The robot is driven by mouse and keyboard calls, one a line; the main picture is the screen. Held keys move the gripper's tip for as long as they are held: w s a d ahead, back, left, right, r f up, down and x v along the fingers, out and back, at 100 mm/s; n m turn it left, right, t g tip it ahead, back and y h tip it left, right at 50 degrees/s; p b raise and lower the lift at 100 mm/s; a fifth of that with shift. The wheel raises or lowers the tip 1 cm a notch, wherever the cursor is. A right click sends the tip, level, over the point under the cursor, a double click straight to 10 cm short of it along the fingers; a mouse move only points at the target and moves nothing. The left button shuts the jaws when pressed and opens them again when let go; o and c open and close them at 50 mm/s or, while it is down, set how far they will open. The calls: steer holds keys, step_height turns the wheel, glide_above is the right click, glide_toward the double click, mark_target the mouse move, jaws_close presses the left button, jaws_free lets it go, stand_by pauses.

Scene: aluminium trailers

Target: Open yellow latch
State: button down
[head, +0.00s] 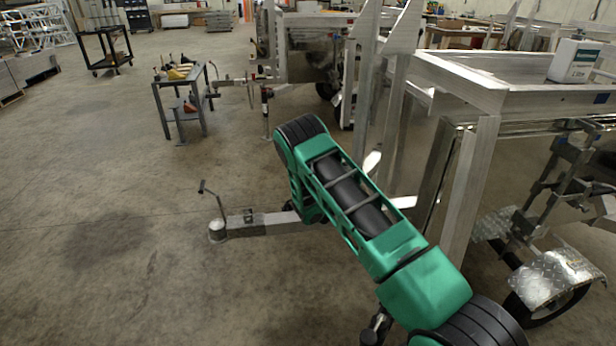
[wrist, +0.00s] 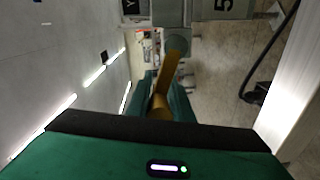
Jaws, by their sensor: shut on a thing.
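The yellow latch (wrist: 170,70) shows in the wrist view as a long yellow bar. Its far end meets a round grey-green piece under a grey block (wrist: 170,12). Its near end lies between the green fingers of my gripper (wrist: 163,98), which is shut on it. The fingers hide part of the near end. In the head view my green arm reaches forward over the trailer drawbar, and my gripper and the latch are hidden.
An aluminium trailer (head: 490,95) stands at the right, with a white container (head: 574,62) on top and a tread-plate fender (head: 558,270). Its drawbar ends in a hitch (head: 217,230). A small tool table (head: 182,85) stands further back. The floor at left is clear.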

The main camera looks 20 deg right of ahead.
steer(key=shift+a, duration=0.2)
steer(key=c, duration=1.8)
jaws_free()
steer(key=shift+c, duration=0.2)
steer(key=shift+d, duration=0.1)
steer(key=shift+s, duration=0.1)
steer(key=s+a, duration=0.1)
steer(key=s, duration=0.8)
steer(key=shift+s+a+r, duration=0.3)
steer(key=shift+r, duration=0.05)
